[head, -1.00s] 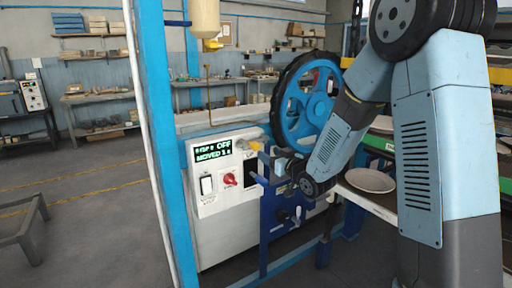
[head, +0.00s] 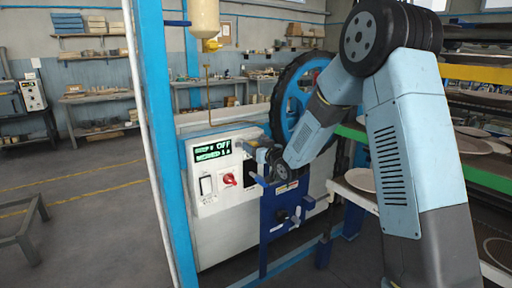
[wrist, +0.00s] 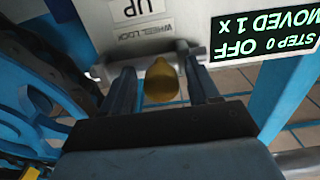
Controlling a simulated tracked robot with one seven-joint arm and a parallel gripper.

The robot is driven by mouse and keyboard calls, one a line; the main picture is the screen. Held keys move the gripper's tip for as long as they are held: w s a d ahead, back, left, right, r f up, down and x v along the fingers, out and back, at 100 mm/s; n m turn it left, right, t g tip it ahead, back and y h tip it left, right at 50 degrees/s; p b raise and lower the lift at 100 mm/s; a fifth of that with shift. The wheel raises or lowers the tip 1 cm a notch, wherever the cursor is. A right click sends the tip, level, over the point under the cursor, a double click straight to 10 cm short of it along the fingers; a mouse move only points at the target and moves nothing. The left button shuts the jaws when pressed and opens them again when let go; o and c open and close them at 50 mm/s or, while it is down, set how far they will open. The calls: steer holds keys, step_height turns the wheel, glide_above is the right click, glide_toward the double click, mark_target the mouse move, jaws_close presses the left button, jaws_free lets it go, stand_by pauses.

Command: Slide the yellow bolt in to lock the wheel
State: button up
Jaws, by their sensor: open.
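The yellow bolt's rounded knob (wrist: 161,82) shows in the wrist view, just below a "WHEEL LOCK" label (wrist: 141,28). My gripper (wrist: 159,70) is open, with one finger on each side of the knob. Small gaps seem to show between knob and fingers. In the head view my gripper (head: 250,155) is at the upper right of the control panel, and the knob is hidden behind it. The blue spoked wheel with a dark rim (head: 292,108) stands behind my arm; part of it shows at the left of the wrist view (wrist: 35,95).
The white machine front (head: 225,230) carries a lit display (head: 212,150) and a red switch (head: 229,179). A blue post (head: 160,130) stands left of it. A blue bracket (head: 284,210) is just below my gripper. Racks with plates (head: 362,180) are at right.

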jaws_close()
stand_by(0.4)
